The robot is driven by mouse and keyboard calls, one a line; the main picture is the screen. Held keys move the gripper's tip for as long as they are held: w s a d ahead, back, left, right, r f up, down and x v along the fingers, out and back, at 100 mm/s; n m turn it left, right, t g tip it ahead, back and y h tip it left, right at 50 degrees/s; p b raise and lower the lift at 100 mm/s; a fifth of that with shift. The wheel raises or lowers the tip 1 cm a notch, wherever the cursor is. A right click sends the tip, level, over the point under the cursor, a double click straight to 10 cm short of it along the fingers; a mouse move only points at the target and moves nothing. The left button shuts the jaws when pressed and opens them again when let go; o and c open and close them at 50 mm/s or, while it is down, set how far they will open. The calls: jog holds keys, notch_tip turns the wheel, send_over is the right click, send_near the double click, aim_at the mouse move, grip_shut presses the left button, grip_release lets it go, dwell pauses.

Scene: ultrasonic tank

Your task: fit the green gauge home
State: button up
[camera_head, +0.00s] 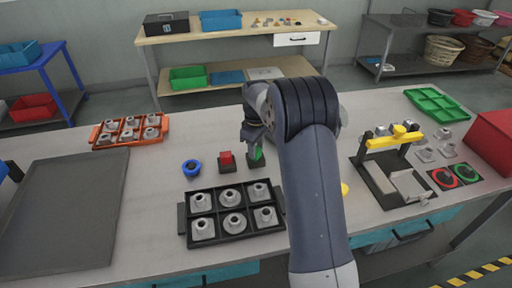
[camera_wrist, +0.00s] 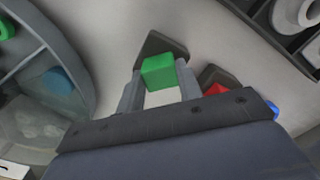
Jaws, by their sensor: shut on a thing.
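The green gauge (camera_wrist: 158,71) is a small green block, held between the fingers of my gripper (camera_wrist: 158,88) in the wrist view. A dark holder (camera_wrist: 163,43) shows right behind and around it; I cannot tell whether the gauge is seated in it or just above it. In the head view a bit of the green gauge (camera_head: 258,153) shows beside my arm, which hides most of my gripper (camera_head: 254,140). A red block (camera_head: 226,158) in a similar dark holder stands just left of it and also shows in the wrist view (camera_wrist: 216,90).
A black tray (camera_head: 183,220) of metal parts is in front. An orange tray (camera_head: 98,142) is at the back left. A yellow-topped frame (camera_head: 394,141) stands right. A round grey container (camera_wrist: 75,45) shows at left.

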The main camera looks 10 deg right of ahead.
jog(key=o, duration=1.1)
jog(key=shift+c, duration=0.2)
notch_tip(320, 180, up, 11)
jog(key=b, duration=0.1)
jog(key=shift+f, duration=0.15)
notch_tip(320, 180, down, 11)
jog(key=shift+r+p, duration=0.1)
jog(key=shift+p, duration=0.35)
jog(key=shift+r, duration=0.15)
